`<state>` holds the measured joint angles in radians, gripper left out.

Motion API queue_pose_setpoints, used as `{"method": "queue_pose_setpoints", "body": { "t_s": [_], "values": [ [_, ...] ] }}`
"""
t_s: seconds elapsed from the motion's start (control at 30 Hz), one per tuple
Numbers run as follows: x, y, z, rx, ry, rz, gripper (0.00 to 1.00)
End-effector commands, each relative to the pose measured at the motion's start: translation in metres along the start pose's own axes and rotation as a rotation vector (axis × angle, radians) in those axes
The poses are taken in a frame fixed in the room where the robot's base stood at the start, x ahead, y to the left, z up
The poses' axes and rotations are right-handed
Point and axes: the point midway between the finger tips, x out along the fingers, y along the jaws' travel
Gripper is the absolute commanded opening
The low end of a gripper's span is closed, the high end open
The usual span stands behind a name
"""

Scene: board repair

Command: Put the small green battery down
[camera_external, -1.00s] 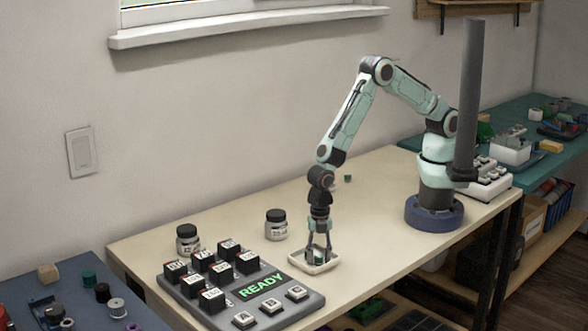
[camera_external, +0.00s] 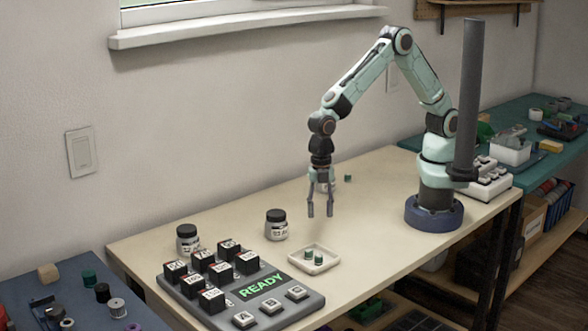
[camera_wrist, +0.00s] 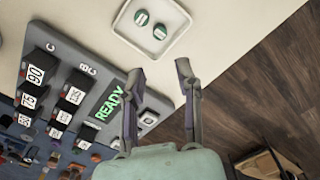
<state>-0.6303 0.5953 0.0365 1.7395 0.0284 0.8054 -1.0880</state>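I cannot tell which one the task means. My gripper (camera_external: 320,213) is above and behind the tray, fingers pointing down, open and empty. In the wrist view its fingers (camera_wrist: 159,70) are apart with nothing between them.
A grey panel (camera_external: 228,309) with black blocks and a READY display lies left of the tray. Two dark-lidded jars (camera_external: 277,227) (camera_external: 188,240) stand behind it. The table right of the tray is clear.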

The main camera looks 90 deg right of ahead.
Motion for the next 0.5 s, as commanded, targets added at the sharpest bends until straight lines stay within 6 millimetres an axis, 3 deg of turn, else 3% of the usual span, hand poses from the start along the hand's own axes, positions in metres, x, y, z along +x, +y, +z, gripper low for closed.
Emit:
{"method": "queue_pose_setpoints", "body": {
  "t_s": [0.3, 0.37, 0.5],
  "values": [
    [-0.009, -0.001, 0.007, 0.035, 0.002, 0.002, 0.33],
    [-0.022, -0.004, 0.022, 0.105, 0.004, 0.002, 0.33],
    [-0.072, -0.034, 0.084, 0.441, 0.016, 0.0, 0.33]
  ]
}}
